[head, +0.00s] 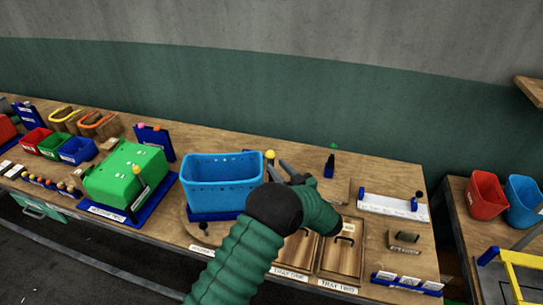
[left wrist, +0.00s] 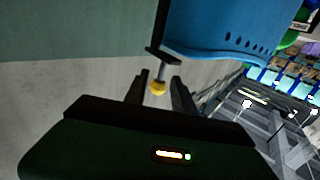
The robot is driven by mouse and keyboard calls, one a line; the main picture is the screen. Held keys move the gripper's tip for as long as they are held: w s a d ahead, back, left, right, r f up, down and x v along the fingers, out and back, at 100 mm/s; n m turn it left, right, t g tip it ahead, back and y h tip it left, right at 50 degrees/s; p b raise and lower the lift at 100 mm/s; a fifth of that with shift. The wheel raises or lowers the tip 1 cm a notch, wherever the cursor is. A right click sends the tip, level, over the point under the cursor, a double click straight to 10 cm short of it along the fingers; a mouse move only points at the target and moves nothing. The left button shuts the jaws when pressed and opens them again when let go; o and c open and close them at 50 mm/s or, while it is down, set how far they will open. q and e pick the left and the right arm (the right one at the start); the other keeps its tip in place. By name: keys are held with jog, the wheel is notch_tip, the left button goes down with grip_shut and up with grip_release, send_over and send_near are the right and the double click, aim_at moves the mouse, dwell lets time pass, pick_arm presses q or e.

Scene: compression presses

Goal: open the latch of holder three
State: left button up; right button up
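A blue perforated basket (head: 222,180) sits on a blue holder base (head: 205,216); I cannot read a holder number on it. A latch with a yellow ball knob (head: 269,155) stands at the basket's right end. My left gripper (head: 280,168) is open just right of the basket, close to the knob. Contact with the fingers cannot be told. My right gripper is not in view.
Wooden tray lids (head: 341,256), a white rack (head: 393,207) and a small dark blue post (head: 329,166) lie to the right. A red bin (head: 486,196) stands on the side table.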

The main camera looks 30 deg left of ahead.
aim_at(271, 160)
pick_arm(q)
jog(key=x, duration=0.5)
jog(key=shift+s+p, duration=0.1)
jog(key=shift+p, duration=0.3)
jog(key=shift+d, duration=0.1)
jog(key=shift+c, duration=0.3)
jog(key=shift+r, duration=0.1)
jog(key=c, duration=0.5)
grip_shut()
